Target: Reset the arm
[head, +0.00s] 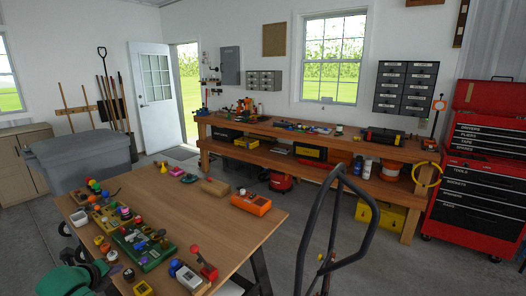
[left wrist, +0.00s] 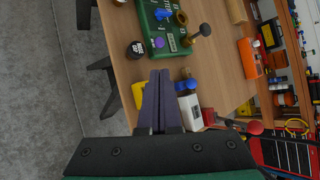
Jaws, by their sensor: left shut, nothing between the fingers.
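My left gripper (head: 102,266) is at the lower left of the head view, at the near left edge of the wooden workbench (head: 240,217). Its green wrist shows beside the dark fingers. In the left wrist view, the left gripper (left wrist: 161,73) has its two dark fingers pressed together with nothing between them. My right gripper shows in neither view.
The bench holds a green board (head: 147,243) with small parts, an orange case (head: 251,204) and several small items. A dark tubular handle (head: 301,262) stands right of the bench. A grey bin (head: 90,157) is behind left, a red tool chest (head: 480,195) far right.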

